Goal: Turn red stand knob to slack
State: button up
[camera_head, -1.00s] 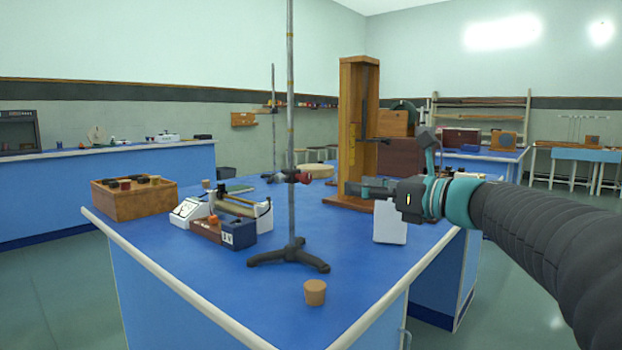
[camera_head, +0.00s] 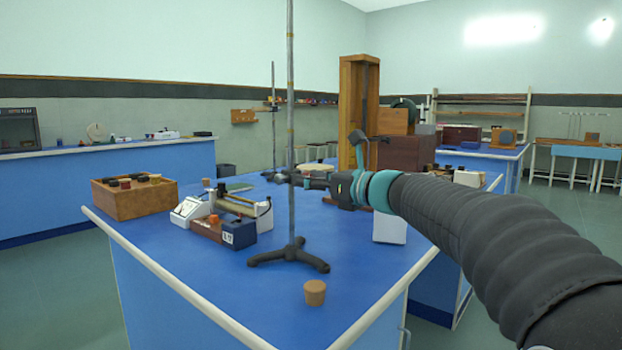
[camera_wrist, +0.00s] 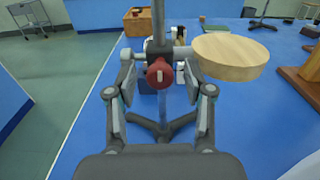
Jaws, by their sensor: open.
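The red stand knob (camera_wrist: 160,73) sits on the clamp boss of the stand rod and faces the wrist camera, with a pale slot-like mark on its front. My gripper (camera_wrist: 161,88) is open, with one finger on each side of the knob; I cannot tell whether either touches it. In the head view my gripper (camera_head: 306,181) reaches the stand rod (camera_head: 291,120) from the right and hides the knob. The stand's dark tripod foot (camera_head: 289,256) rests on the blue bench.
A cork (camera_head: 315,292) stands near the bench's front corner. A meter and coil apparatus (camera_head: 224,229) and a wooden box (camera_head: 134,200) lie left of the stand. A white block (camera_head: 390,227) and a tall wooden frame (camera_head: 353,100) stand right. A round wooden disc (camera_wrist: 229,56) shows beside the rod.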

grip_shut()
jog(key=shift+n+b, duration=0.3)
jog(key=shift+b, duration=0.1)
jog(key=n+b, duration=0.6)
jog(key=n, duration=0.5)
jog(key=n+b, duration=0.6)
jog(key=n, duration=0.5)
jog(key=shift+s+a+f, duration=0.1)
jog(key=shift+f, duration=0.05)
dwell(0.4)
